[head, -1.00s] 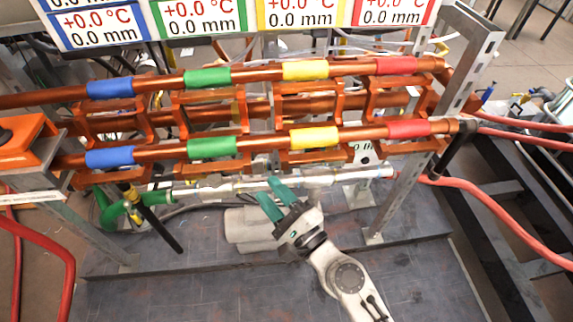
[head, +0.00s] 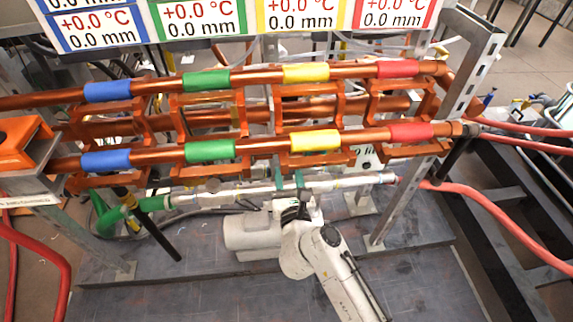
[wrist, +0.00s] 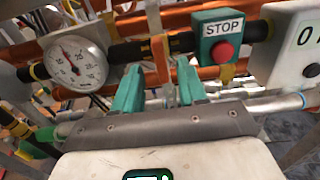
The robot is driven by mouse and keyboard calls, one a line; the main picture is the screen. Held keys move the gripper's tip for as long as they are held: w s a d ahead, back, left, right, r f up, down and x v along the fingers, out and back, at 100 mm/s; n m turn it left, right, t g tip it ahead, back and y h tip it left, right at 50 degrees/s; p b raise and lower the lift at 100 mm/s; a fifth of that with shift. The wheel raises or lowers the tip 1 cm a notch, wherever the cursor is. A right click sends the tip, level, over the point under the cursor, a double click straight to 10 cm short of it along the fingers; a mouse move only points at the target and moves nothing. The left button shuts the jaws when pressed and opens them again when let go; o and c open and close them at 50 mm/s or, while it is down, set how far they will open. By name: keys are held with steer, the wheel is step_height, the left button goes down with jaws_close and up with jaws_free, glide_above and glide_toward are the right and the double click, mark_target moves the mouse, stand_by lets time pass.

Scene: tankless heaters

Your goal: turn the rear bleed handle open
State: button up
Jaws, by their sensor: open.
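My gripper (head: 288,182) is low in front of the copper pipe rack, its green fingers reaching up under the front pipe (head: 265,144). In the wrist view the two fingers (wrist: 160,88) stand apart, with a narrow upright piece (wrist: 167,75) visible between them; I cannot tell whether it is touched. A black bar handle (head: 160,229) hangs slanted at the lower left of the rack. Another black handle (head: 455,158) is at the right end of the front pipe. I cannot tell which one is the rear bleed handle, or whether it is hidden behind the pipes.
A silvery pipe (head: 340,183) runs close to the fingers. The wrist view shows a round gauge (wrist: 75,63), a green STOP box (wrist: 222,38) and a white switch box (wrist: 293,45) ahead. A metal post (head: 395,205) and red hoses (head: 500,215) stand right.

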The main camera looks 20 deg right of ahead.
mark_target(286, 164)
steer(key=shift+x, duration=1.85)
steer(key=shift+c, duration=0.2)
jaws_close()
